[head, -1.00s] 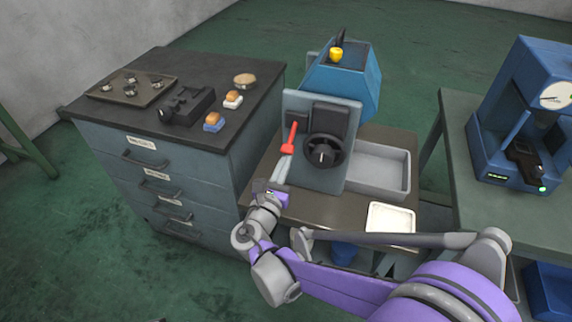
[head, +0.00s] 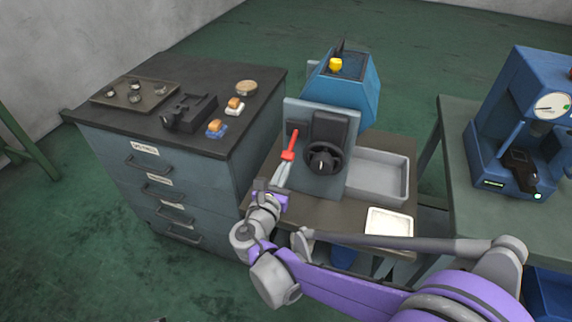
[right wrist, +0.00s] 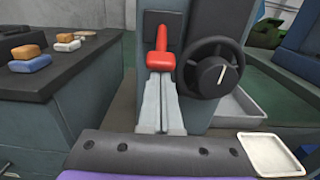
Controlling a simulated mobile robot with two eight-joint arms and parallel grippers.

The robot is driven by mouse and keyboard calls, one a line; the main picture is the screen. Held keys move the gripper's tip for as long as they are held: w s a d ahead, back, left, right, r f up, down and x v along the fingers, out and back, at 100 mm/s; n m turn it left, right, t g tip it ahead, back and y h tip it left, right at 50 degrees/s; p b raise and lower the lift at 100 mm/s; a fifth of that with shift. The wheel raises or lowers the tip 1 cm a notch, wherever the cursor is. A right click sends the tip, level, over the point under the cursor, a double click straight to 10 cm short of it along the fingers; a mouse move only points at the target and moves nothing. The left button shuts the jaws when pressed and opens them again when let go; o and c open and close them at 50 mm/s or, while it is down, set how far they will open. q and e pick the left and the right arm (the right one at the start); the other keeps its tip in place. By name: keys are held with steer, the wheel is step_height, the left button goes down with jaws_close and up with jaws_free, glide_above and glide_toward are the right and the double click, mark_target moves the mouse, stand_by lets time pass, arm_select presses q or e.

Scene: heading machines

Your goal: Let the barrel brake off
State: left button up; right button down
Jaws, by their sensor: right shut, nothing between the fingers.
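The red lever (head: 291,146) stands on the front plate of the blue machine (head: 345,75), left of a black handwheel (head: 323,158). Its arm points up, leaning slightly to the right in the head view. In the right wrist view the lever (right wrist: 161,50) is just beyond my fingertips. My right gripper (head: 283,172) is shut and empty, its fingers pointing up at the lever's lower red end. Its fingers also show in the right wrist view (right wrist: 160,90). I cannot tell whether the tips touch the lever. My left gripper is not in view.
The handwheel also shows close right of my fingers (right wrist: 213,72). A drawer cabinet (head: 150,165) stands at left, with a tray and small parts on top. A grey bin (head: 378,172) and white tray (head: 389,222) lie to the right. A blue press (head: 520,120) stands further right.

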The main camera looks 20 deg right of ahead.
mark_target(290, 151)
steer(key=r+g+y+p, duration=0.1)
steer(key=r+p, duration=0.1)
steer(key=p, duration=0.1)
steer(key=r+g+y+p, duration=0.1)
steer(key=r+g+p, duration=0.1)
steer(key=p, duration=0.1)
steer(key=r+g+y+p, duration=0.1)
steer(key=r+g+p, duration=0.1)
steer(key=p, duration=0.1)
steer(key=shift+s+a, duration=0.25)
steer(key=shift+s, duration=0.1)
steer(key=shift+f+b, duration=0.4)
steer(key=shift+f, duration=0.05)
steer(key=shift+s+r, duration=0.2)
steer(key=shift+w+r+p, duration=0.1)
steer(key=shift+r+p, duration=0.45)
steer(key=shift+r, duration=0.15)
steer(key=shift+f, duration=0.1)
